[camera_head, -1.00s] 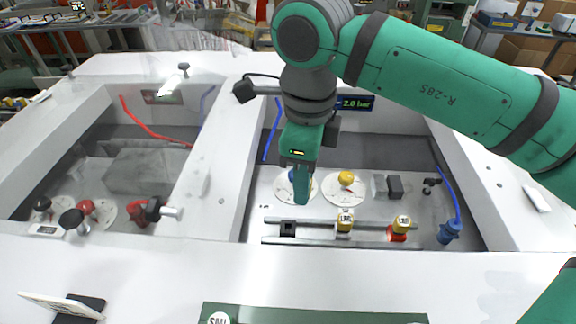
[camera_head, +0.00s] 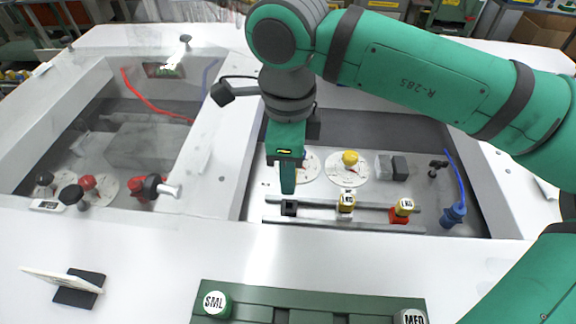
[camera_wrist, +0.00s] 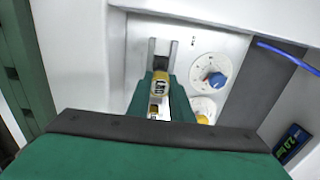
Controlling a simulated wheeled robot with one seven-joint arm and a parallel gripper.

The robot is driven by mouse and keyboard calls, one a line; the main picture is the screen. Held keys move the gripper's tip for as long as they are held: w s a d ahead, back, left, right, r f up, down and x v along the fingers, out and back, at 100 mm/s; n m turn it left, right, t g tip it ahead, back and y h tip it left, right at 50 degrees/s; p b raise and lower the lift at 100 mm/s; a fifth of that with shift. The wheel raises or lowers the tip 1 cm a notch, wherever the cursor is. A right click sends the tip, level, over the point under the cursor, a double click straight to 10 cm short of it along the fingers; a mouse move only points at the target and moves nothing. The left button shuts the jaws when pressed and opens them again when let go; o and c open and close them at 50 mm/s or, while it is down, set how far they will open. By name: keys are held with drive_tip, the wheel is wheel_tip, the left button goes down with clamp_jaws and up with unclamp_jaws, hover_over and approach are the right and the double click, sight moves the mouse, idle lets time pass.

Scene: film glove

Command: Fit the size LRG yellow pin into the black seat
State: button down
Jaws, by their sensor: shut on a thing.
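My gripper (camera_head: 288,190) points down just above the black seat (camera_head: 289,208) at the left end of the rail. In the head view its fingers hide what they hold. In the wrist view my gripper (camera_wrist: 163,98) is shut on a yellow pin (camera_wrist: 160,82) with a pale label, too small to read surely. A gap to the seat cannot be judged well. Two other yellow-topped labelled pins stand along the rail: one in a whitish seat (camera_head: 347,204) in the middle, one in a red seat (camera_head: 403,208) at right.
White bay walls stand either side. In front, a green tray (camera_head: 260,311) holds pieces marked SML (camera_head: 215,303) and MED (camera_head: 413,317).

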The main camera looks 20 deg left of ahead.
drive_tip(key=shift+w+f, duration=0.1)
drive_tip(key=shift+f, duration=1.95)
drive_tip(key=shift+f, duration=1.45)
idle(0.6)
drive_tip(key=c, duration=1.5)
unclamp_jaws()
wheel_tip(320, 180, up, 11)
drive_tip(key=shift+f, duration=0.15)
